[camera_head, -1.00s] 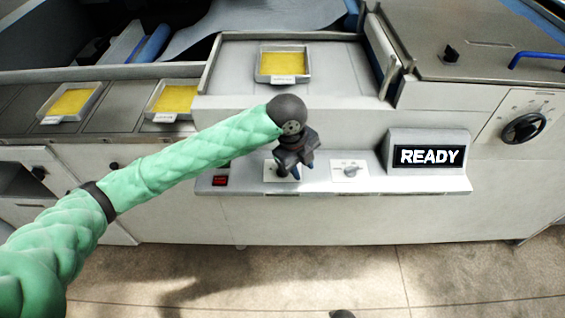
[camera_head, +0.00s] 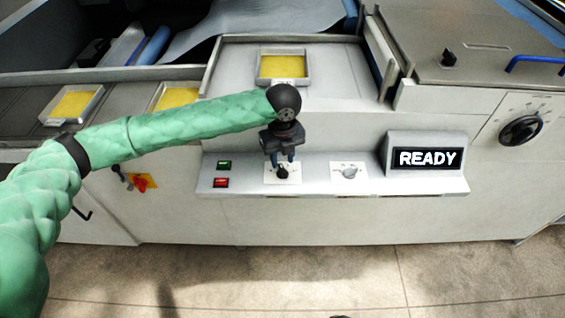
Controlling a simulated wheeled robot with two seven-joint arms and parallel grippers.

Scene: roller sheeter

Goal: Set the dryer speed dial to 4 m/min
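A small black knob (camera_head: 282,173) sits on a white plate on the machine's front ledge. A pale grey knob (camera_head: 349,172) on a similar plate is to its right. A large black dial (camera_head: 521,129) with a printed scale is on the panel at the far right. The labels are too small to read, so I cannot tell which is the dryer speed dial or its setting. My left gripper (camera_head: 281,158) points down just above and behind the small black knob. Its two fingertips are apart with nothing between them. My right gripper is not in view.
A display box (camera_head: 427,157) reading READY stands right of the knobs. A green button (camera_head: 224,165) and a red button (camera_head: 221,183) are to their left. A tray of yellow material (camera_head: 283,67) lies behind my gripper.

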